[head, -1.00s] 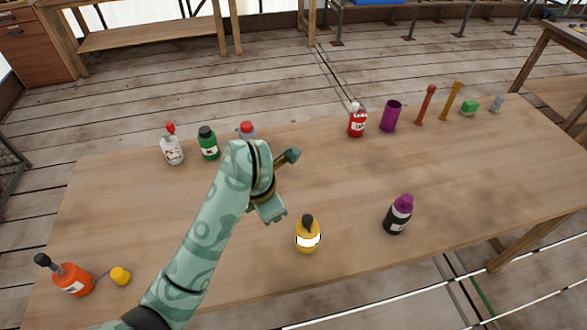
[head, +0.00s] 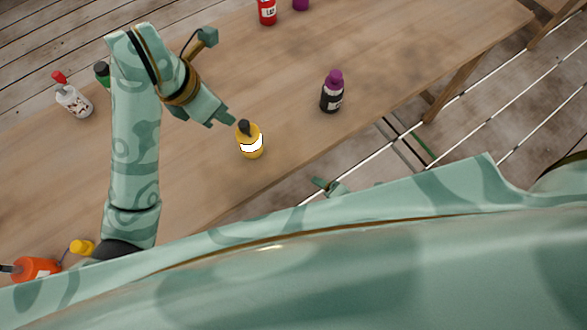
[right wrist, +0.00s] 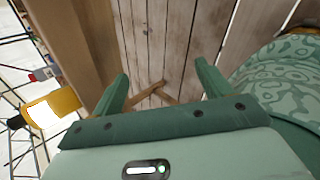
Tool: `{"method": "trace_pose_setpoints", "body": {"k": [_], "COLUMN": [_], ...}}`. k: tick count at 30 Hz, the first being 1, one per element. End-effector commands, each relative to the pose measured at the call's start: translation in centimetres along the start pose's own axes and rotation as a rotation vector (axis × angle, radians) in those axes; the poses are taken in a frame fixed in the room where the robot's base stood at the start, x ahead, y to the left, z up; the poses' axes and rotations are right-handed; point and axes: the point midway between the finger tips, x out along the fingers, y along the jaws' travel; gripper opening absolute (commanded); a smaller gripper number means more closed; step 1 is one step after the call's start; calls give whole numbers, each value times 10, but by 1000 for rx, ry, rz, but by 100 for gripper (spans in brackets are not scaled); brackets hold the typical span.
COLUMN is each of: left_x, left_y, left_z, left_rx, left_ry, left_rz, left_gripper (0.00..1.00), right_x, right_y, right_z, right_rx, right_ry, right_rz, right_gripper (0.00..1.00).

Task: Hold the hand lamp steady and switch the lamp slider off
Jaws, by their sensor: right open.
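The hand lamp appears to be the yellow upright body (head: 250,145) with a black top and a bright white band, near the table's front edge. I cannot make out its slider. My left gripper (head: 222,117) is just up and left of it, close to its black top; the head view does not show whether its jaws are apart. My right gripper (head: 328,187) shows beyond the table's front edge, low and right of the lamp. In the right wrist view my right gripper (right wrist: 160,72) is open and empty, with the lamp (right wrist: 52,107) to its left, outside the jaws.
A purple-capped black bottle (head: 332,92) stands right of the lamp. A red bottle (head: 267,12) is at the far edge, a white red-capped bottle (head: 73,100) at left, and an orange bottle (head: 36,268) at lower left. The wooden table (head: 400,45) is clear on the right.

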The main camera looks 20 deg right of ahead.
Motion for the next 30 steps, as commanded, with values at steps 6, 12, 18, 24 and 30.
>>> {"method": "trace_pose_setpoints", "body": {"k": [6,12,18,24,30], "left_x": [0,0,0,0,0], "left_y": [0,0,0,0,0], "left_z": [0,0,0,0,0], "left_rx": [0,0,0,0,0], "left_ry": [0,0,0,0,0], "left_rz": [0,0,0,0,0], "left_gripper": [36,36,36,36,36], "right_x": [-57,-81,-75,-46,-2], "right_y": [127,171,172,185,204], "right_z": [-45,-47,-45,-46,-47], "right_rx": [-836,-1286,-1418,-1421,-1418], "right_ry": [-65,-241,-276,-278,-276], "right_rz": [313,379,358,357,357], "right_gripper": [77,77,77,77,77]}}
